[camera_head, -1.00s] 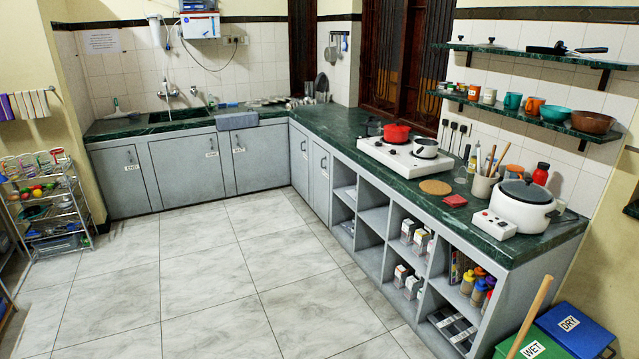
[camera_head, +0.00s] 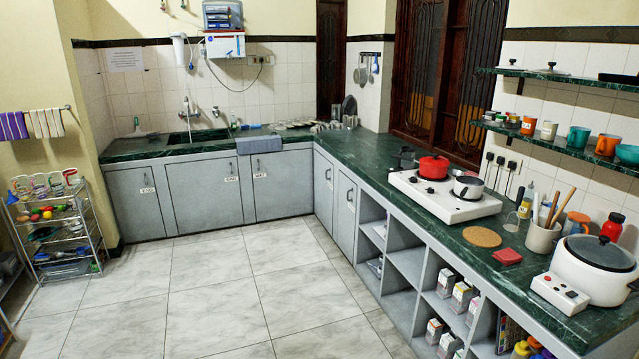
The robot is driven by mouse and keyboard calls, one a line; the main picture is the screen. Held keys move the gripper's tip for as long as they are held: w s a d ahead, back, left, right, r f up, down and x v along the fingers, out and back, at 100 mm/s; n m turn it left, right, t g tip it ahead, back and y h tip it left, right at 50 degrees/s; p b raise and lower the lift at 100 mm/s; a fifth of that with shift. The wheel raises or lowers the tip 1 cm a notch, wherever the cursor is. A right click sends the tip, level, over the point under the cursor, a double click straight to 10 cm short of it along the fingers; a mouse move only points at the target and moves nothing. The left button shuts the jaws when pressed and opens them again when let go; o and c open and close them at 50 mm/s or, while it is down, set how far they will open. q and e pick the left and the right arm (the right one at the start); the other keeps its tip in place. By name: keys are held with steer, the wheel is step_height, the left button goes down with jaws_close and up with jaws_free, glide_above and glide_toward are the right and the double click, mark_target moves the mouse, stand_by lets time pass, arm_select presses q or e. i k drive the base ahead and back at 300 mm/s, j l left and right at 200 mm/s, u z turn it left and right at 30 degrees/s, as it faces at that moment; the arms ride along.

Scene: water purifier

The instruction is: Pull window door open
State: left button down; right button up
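A dark brown wooden window (camera_head: 440,75) with ornate grilles is set in the wall behind the right counter, above the stove. Its panels look closed, though I cannot tell for certain. A narrower dark wooden window or door (camera_head: 331,70) stands in the back corner and also looks closed. Neither of my grippers shows in the head view.
A green counter (camera_head: 400,160) runs along the back and right, over grey cabinets. A stove (camera_head: 445,197) with a red pot (camera_head: 433,167) stands before the window. A rice cooker (camera_head: 594,270) is nearer. The tiled floor (camera_head: 220,290) is clear; a wire rack (camera_head: 60,235) stands left.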

mark_target(347, 190)
steer(key=i+z, duration=0.15)
steer(key=i, duration=1.7)
